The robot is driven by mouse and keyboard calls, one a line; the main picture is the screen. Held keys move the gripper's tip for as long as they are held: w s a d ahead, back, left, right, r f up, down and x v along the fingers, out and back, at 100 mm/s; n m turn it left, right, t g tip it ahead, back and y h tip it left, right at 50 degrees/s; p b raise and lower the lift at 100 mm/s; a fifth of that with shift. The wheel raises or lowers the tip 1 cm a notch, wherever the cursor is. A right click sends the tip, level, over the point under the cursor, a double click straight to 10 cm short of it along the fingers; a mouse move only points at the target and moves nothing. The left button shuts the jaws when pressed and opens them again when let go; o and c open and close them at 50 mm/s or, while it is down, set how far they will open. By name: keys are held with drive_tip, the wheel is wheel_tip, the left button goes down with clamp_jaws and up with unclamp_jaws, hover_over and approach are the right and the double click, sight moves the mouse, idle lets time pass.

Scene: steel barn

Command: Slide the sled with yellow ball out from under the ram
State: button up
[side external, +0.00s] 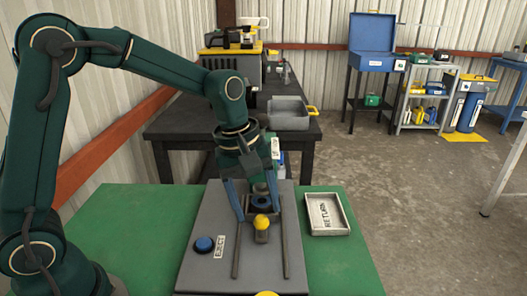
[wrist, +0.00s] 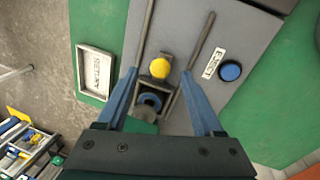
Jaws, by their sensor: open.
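The yellow ball (side external: 262,221) is on a short grey handle at the near end of the sled (side external: 248,213). The sled lies between two dark rails on a grey plate and carries a dark blue ring (side external: 259,201). In the wrist view, the yellow ball (wrist: 160,68), the sled (wrist: 167,101) and the ring (wrist: 150,101) are in the middle. My gripper (side external: 259,214) is open, pointing down, with its blue fingers on either side of the sled. In the wrist view, my gripper (wrist: 159,73) has the ball between its fingertips, apart from both. I cannot clearly make out the ram.
A blue button (side external: 205,244) with an EJECT label (side external: 219,246) is left of the rails. A white tray marked RETURN (side external: 340,227) stands right of the plate on the green table (side external: 345,270). A dark bench (side external: 180,125) with a grey bin (side external: 290,113) stands behind.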

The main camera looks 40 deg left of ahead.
sight(260, 219)
drive_tip(key=shift+w+d+f, duration=0.1)
drive_tip(key=shift+w+f, duration=0.05)
drive_tip(key=shift+f, duration=0.65)
drive_tip(key=shift+w+d+f, duration=0.1)
drive_tip(key=shift+f, duration=0.65)
clamp_jaws()
drive_tip(key=shift+s, duration=0.1)
